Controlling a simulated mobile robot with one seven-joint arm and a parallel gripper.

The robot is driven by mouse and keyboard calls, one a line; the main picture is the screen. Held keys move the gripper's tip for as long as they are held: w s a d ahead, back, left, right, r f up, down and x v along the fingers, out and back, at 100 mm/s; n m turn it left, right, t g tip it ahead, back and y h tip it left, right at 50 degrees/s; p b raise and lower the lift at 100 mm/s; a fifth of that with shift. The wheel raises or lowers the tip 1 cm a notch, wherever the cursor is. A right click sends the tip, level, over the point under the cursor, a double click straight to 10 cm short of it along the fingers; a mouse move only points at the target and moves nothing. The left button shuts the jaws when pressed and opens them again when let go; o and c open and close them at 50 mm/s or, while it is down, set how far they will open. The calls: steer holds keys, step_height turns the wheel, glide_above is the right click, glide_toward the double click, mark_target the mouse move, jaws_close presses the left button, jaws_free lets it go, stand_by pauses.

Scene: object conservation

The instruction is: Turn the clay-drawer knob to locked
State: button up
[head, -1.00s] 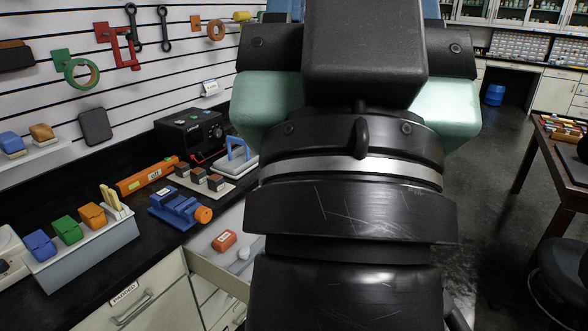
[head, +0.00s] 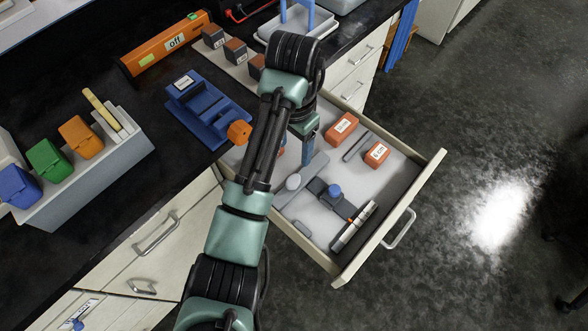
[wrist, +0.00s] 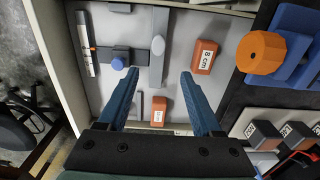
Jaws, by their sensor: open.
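The open drawer (head: 437,165) holds a round blue knob (head: 334,191) on a dark grey bar; the knob also shows in the wrist view (wrist: 118,63). A pale grey round knob (head: 293,182) sits on a longer grey bar beside it (wrist: 158,45). I cannot tell which of these, if any, is the clay-drawer knob; no lock marking is readable. My gripper (wrist: 158,76) is open and empty, pointing down over the drawer, its fingers apart from both knobs. In the head view my gripper (head: 306,150) is partly hidden by my arm.
A bin rack (head: 75,190) is further left.

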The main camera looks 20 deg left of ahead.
mark_target(293, 180)
steer(key=f, duration=1.3)
steer(key=shift+s, duration=0.35)
steer(key=shift+c, duration=0.2)
jaws_close()
